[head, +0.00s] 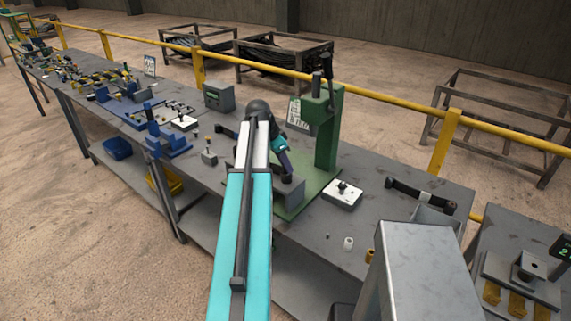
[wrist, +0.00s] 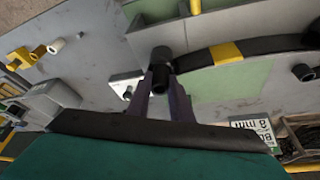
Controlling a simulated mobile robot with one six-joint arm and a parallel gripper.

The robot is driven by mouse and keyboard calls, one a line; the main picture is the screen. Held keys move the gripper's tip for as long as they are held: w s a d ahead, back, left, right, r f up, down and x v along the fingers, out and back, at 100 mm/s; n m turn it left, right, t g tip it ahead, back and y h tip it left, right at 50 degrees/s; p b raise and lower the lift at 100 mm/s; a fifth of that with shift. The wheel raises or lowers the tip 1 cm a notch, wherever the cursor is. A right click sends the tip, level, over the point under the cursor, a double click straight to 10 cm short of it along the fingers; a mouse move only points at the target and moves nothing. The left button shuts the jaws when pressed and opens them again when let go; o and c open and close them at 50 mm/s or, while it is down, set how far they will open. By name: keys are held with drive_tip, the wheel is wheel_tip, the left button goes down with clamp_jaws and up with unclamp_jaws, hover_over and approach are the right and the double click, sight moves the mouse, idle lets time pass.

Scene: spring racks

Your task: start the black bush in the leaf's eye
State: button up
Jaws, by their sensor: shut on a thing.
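The black bush (wrist: 159,77) is between the two fingers of my gripper (wrist: 161,92) in the wrist view. The gripper is shut on it. The leaf (wrist: 275,47) is a dark curved bar with a yellow band. Its eye (wrist: 162,56) is right by the bush's far end; I cannot tell whether they touch or whether the bush is inside. In the head view my gripper (head: 287,173) is low over a grey block (head: 291,191) at the green press, and my arm hides most of the leaf.
The green press (head: 325,130) stands close on the right of my gripper. A white tray with a black knob (head: 342,196), a white bush (head: 348,243) and a brass bush (head: 370,256) are on the bench to the right. Another dark bar (head: 420,196) lies farther right.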

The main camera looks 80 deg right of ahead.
drive_tip(key=o, duration=1)
drive_tip(key=shift+a, duration=0.1)
drive_tip(key=shift+c, duration=0.2)
drive_tip(key=shift+o, duration=0.6)
drive_tip(key=o, duration=0.4)
drive_tip(key=shift+r, duration=0.1)
drive_tip(key=shift+r+p, duration=1.7)
drive_tip(key=shift+r, duration=1.65)
